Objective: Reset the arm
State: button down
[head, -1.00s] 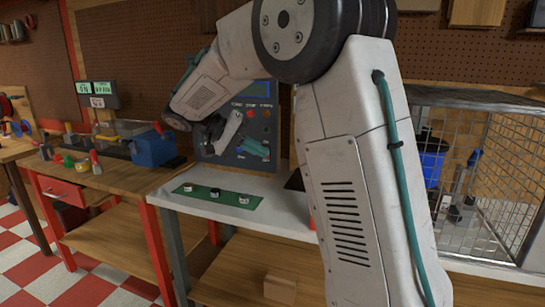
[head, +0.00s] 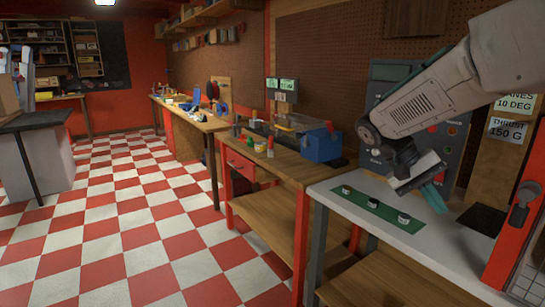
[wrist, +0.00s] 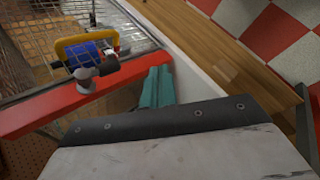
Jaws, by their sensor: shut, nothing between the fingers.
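My arm comes in from the right in the head view, bent downward at the wrist. My gripper (head: 436,200) hangs above the right part of the light worktop (head: 455,250), tilted downward. Its teal fingers also show in the wrist view (wrist: 157,86), close together with nothing between them. In the wrist view they are near the red cage frame (wrist: 60,108); I cannot tell the exact gap.
A green strip (head: 375,212) with three small round parts lies on the worktop. A grey control panel (head: 400,75) stands behind my arm. A red frame (head: 505,235) with a latch rises at right. A blue box (head: 322,146) is on the wooden bench. Checkered floor at left is open.

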jog(key=s+a+f+n+t+y, duration=0.1)
jog(key=s+a, duration=0.4)
jog(key=s, duration=0.7)
jog(key=s+a+f+n+t+y, duration=0.1)
jog(key=s+a+t+y, duration=0.3)
jog(key=s, duration=0.8)
jog(key=shift+a+n+t+y, duration=0.35)
jog(key=shift+n+t+y, duration=0.25)
jog(key=shift+n+y, duration=0.45)
jog(key=shift+s, duration=0.1)
